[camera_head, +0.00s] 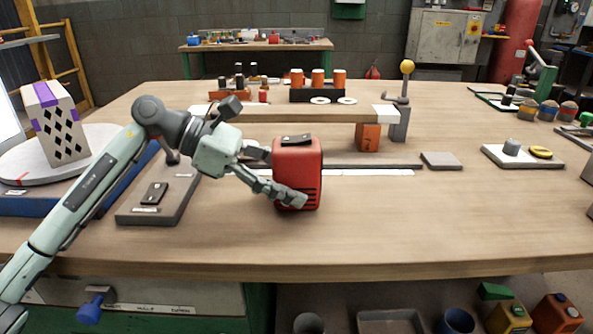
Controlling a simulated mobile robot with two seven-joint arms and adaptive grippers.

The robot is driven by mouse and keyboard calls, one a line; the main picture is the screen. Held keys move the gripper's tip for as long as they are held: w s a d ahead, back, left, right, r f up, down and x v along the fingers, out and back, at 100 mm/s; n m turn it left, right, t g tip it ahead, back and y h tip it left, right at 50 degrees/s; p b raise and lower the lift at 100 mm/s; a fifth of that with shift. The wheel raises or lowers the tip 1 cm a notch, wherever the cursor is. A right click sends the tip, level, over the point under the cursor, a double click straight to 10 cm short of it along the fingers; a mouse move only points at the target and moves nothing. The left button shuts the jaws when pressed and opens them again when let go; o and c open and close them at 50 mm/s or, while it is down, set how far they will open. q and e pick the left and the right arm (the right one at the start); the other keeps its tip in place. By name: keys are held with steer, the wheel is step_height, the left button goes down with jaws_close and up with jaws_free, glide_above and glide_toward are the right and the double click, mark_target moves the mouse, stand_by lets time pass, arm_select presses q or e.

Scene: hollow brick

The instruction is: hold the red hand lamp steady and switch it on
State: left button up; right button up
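The red hand lamp (298,166) stands upright on the workbench near its middle. It is a boxy red body with dark slots low on the front and a black piece on top that looks like a switch or handle. My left gripper (281,176) is around the lamp from the left. One finger lies across the lower front of the lamp, and the other runs to its left rear side, where its tip is hidden. I cannot tell whether both fingers press on it. No light shows on the visible faces. My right gripper is not in view.
A grey board (165,205) with a black piece lies left of the lamp. A raised wooden beam (310,115) and an orange block (368,137) stand behind it. A yellow-knobbed lever (403,100) stands behind right.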

arm_select(q)
steer(key=shift+o, duration=1)
steer(key=shift+a, duration=0.1)
